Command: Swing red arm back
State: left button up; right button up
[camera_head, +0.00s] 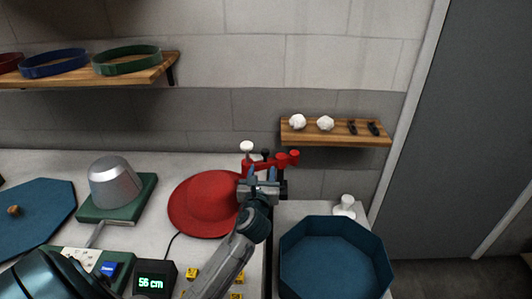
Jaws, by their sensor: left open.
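The red arm (283,160) is at the back edge of the white table, beside the hat. It has a red knob at its right end, and a white knob (246,146) stands up behind its left end. My left gripper (262,173) is open, with its blue fingertips pointing at the red arm from the near side. I cannot tell whether the fingers touch it. The red hat (200,205) lies on the table just left of the gripper, its right brim partly hidden. My right gripper is not in view.
A grey metal dome on a green base (112,192) stands left of the hat. A display reading 56 cm (152,282) and yellow blocks are in front. A blue octagonal tray (335,222) is at right. Shelves hold hat bands (127,60) and small ornaments (325,123).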

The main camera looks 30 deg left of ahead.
aim_at(265, 155)
pick_arm(q)
jog(key=x, duration=0.2)
jog(key=p+x, duration=0.1)
jog(key=x, duration=0.1)
jog(key=shift+r, duration=0.25)
jog(key=x, duration=0.5)
jog(key=shift+w+a+f+p, duration=0.15)
jog(key=shift+w+p, duration=0.1)
jog(key=shift+p, duration=0.15)
jog(key=shift+w+a, duration=0.1)
jog(key=shift+w, duration=0.3)
jog(key=shift+a, duration=0.1)
jog(key=shift+c, duration=1.4)
grip_shut()
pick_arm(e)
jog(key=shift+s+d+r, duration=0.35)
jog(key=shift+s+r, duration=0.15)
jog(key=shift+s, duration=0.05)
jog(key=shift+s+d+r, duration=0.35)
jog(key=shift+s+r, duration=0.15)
